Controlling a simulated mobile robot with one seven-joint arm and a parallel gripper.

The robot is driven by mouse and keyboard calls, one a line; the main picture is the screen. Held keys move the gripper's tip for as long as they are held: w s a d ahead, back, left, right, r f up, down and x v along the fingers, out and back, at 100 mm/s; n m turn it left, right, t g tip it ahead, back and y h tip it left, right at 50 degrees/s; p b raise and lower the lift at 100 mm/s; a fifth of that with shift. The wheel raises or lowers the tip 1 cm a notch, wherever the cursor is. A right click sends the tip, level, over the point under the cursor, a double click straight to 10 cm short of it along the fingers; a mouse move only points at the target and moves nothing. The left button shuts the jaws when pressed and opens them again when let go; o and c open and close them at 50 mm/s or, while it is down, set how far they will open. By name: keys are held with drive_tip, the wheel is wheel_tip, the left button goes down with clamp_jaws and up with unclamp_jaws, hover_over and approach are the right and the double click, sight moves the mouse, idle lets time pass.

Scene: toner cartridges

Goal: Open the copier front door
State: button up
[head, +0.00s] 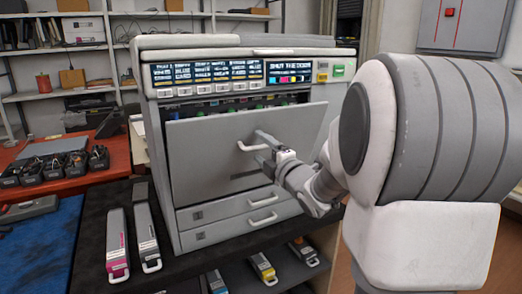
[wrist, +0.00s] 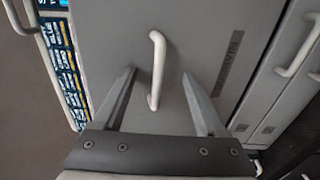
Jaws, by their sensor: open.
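The copier (head: 150,120) stands on a dark table. Its grey front door (head: 205,150) is tipped outward at the top, and a dark interior with green and coloured parts shows above its upper edge. The white door handle (head: 246,147) is on the door's face; it also shows in the wrist view (wrist: 155,50). My gripper (head: 262,142) is at the handle. In the wrist view my gripper (wrist: 159,75) is open, with one finger on each side of the handle's lower part. I cannot tell whether either finger touches it.
Two drawers (head: 225,216) with white handles sit below the door. Toner cartridges, magenta (head: 117,245) and dark (head: 146,238), lie on the table at left. More cartridges, including a yellow one (head: 262,268), lie on a lower shelf. A black bin (head: 70,165) stands on the red table.

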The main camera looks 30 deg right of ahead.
drive_tip(key=s+f+b, duration=0.2)
drive_tip(key=s+b, duration=0.1)
drive_tip(key=s, duration=0.6)
drive_tip(key=shift+s+d+f+b, duration=0.2)
drive_tip(key=shift+s+f+b, duration=0.1)
drive_tip(key=shift+s+f, duration=0.1)
